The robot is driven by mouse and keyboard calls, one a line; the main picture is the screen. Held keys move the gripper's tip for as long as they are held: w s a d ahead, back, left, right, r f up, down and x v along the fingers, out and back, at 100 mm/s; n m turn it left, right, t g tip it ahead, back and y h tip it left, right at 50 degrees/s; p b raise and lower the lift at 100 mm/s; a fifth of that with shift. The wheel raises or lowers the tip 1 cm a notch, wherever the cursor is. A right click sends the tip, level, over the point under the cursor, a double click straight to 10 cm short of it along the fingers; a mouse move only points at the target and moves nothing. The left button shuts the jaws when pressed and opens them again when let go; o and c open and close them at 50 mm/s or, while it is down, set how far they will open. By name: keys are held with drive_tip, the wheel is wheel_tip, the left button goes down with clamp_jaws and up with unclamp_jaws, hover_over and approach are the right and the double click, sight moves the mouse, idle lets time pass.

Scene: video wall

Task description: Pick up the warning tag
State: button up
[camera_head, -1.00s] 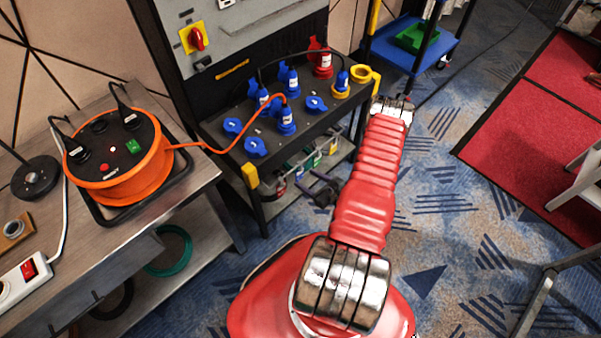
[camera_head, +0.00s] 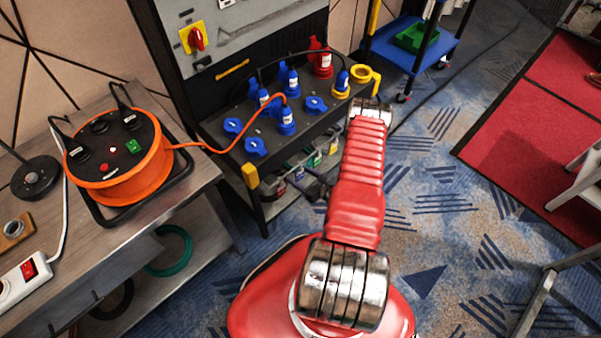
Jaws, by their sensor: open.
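I cannot make out a warning tag in the head view. My gripper (camera_head: 309,187) is a small dark shape by the front of the lower shelf, left of my red arm and partly hidden by it. Its jaws are open, and I see nothing held in them. The lower shelf (camera_head: 268,208) holds several small bins with coloured items, which are too small to tell apart.
A black rack top (camera_head: 222,140) carries blue, red and yellow plugs. An orange cable reel (camera_head: 130,180) stands on the left bench, its cable running to the rack. A blue cart (camera_head: 440,45) is behind. Patterned carpet (camera_head: 440,215) is free at right.

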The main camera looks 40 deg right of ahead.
idle(0.3)
drive_tip(key=c, duration=1.1)
drive_tip(key=shift+r, duration=0.15)
drive_tip(key=shift+r, duration=0.6)
drive_tip(key=s, duration=1.8)
drive_tip(key=shift+d, duration=0.25)
